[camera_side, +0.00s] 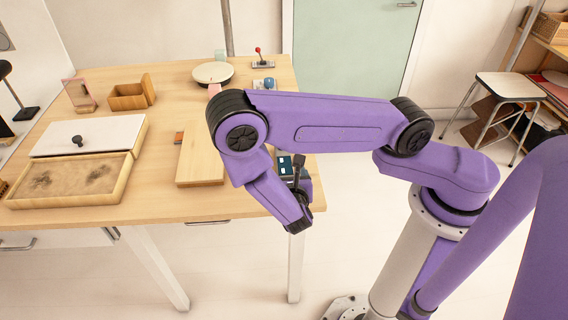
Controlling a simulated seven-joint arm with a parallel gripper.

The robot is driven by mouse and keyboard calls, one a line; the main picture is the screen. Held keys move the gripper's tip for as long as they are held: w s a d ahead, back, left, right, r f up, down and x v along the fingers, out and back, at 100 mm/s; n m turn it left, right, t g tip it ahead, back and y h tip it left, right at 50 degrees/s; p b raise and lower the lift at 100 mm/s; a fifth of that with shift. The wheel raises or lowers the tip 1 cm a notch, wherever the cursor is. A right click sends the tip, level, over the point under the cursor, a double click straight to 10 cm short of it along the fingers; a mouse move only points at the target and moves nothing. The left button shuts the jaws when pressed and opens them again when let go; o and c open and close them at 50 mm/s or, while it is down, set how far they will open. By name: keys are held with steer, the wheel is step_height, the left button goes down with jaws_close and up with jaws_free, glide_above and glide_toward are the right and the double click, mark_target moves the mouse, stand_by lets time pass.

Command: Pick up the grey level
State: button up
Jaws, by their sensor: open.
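I cannot make out a grey level for certain in this view. My gripper (299,172) is at the end of my folded purple arm, at the right front edge of the table. Only a dark part of it shows, and my wrist hides much of the rest. It is open, and I see nothing held in it. A small dark teal item (283,164) lies on the table just left of the gripper, partly hidden by my arm.
On the wooden table (180,100) are a wooden board (200,160), a sand tray (70,180), a white panel with a dark knob (95,133), a wooden box (128,97), a round pale disc (212,72) and a red-knobbed lever (260,58). A stool (512,86) stands far right.

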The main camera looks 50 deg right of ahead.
mark_target(284, 163)
steer(key=shift+x, duration=3.65)
steer(key=shift+s, duration=0.1)
steer(key=c, duration=1.2)
